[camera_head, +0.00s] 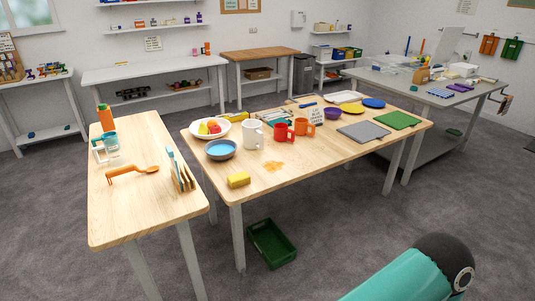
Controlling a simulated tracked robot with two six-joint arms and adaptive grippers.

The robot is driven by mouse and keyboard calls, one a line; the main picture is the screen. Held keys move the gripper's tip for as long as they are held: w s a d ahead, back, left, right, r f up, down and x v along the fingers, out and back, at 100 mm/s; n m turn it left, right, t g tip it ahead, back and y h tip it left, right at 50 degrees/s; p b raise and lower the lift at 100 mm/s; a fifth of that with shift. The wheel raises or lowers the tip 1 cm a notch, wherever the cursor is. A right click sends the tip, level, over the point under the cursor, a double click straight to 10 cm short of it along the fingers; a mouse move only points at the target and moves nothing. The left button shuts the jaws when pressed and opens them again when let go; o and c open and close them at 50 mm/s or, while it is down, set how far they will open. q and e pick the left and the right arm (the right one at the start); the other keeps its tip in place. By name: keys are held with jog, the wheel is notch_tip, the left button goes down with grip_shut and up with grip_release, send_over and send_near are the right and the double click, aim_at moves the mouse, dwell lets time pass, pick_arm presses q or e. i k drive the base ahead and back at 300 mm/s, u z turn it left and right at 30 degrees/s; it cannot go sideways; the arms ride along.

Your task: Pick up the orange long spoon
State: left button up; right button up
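The orange long spoon (132,172) lies on the light wooden top of the narrow left table (130,215). Its rounded end points right and its hooked end points left. Nothing covers it. Neither of my grippers is in view.
Behind the spoon stand an orange bottle (105,118) and a teal-and-white item (108,148). A wooden rack (184,177) stands to its right. The table's front part is clear. A larger table holds a yellow sponge (238,180), a bowl (220,150) and mugs. A green crate (271,243) is on the floor.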

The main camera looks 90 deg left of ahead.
aim_at(111, 174)
jog(key=z, duration=0.85)
jog(key=i, duration=0.15)
jog(key=u, duration=2.1)
jog(key=i, duration=0.2)
jog(key=u, duration=1.55)
jog(key=i, duration=0.2)
jog(key=u, duration=1)
jog(key=k, duration=0.4)
jog(key=u, duration=0.6)
jog(key=i, duration=1.45)
jog(key=z, duration=0.5)
